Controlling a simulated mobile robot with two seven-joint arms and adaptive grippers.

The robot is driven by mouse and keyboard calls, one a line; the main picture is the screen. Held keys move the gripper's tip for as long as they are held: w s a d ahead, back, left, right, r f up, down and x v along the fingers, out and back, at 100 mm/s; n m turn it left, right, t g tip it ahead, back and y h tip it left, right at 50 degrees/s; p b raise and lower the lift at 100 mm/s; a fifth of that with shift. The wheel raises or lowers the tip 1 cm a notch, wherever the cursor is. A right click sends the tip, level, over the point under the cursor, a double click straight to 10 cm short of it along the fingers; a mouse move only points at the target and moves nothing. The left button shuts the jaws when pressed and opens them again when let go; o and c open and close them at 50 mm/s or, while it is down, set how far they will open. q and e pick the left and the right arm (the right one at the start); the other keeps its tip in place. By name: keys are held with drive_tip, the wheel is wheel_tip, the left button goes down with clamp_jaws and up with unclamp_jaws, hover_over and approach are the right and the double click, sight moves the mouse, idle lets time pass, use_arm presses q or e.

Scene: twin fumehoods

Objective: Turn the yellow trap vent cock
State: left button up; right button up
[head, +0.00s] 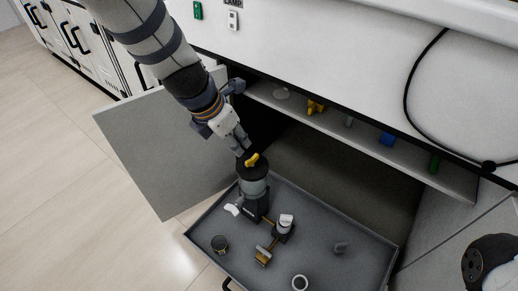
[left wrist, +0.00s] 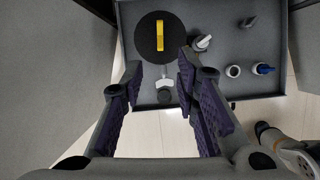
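The yellow vent cock (head: 252,159) is a small bar-shaped handle on the black lid of an upright cylindrical trap (head: 254,187) in the pulled-out tray. In the left wrist view the yellow handle (left wrist: 160,36) runs up and down the picture across the round black lid (left wrist: 147,38). My left gripper (head: 243,149) is just above and beside the handle in the head view. In the left wrist view its fingers (left wrist: 160,82) are spread with nothing between them, and the handle lies beyond the fingertips. Touch cannot be seen.
The grey tray (head: 214,253) also holds a white T-shaped handle (left wrist: 165,82), a brass-coloured fitting (head: 263,256), a white-topped part (head: 286,221) and small cups. An open cabinet door (head: 160,150) stands left. A shelf above carries yellow (head: 314,106), blue (head: 387,139) and green (head: 434,162) fittings.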

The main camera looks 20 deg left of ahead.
sight(252, 158)
use_arm(q)
drive_tip(key=b+x, duration=0.2)
drive_tip(key=x, duration=0.3)
drive_tip(key=b+x, duration=0.2)
drive_tip(key=x, duration=0.3)
drive_tip(key=shift+w+d+f, duration=0.25)
drive_tip(key=shift+w+d, duration=0.05)
drive_tip(key=shift+w, duration=0.05)
drive_tip(key=shift+w+d+f+b, duration=0.1)
drive_tip(key=shift+w+f+b, duration=0.25)
drive_tip(key=shift+f, duration=0.1)
use_arm(e)
drive_tip(key=shift+g, duration=0.3)
drive_tip(key=f, duration=0.2)
drive_tip(key=s+f, duration=0.1)
drive_tip(key=f, duration=0.1)
drive_tip(key=shift+s+a, duration=0.15)
drive_tip(key=shift+s, duration=0.05)
use_arm(q)
drive_tip(key=shift+c, duration=0.5)
clamp_jaws()
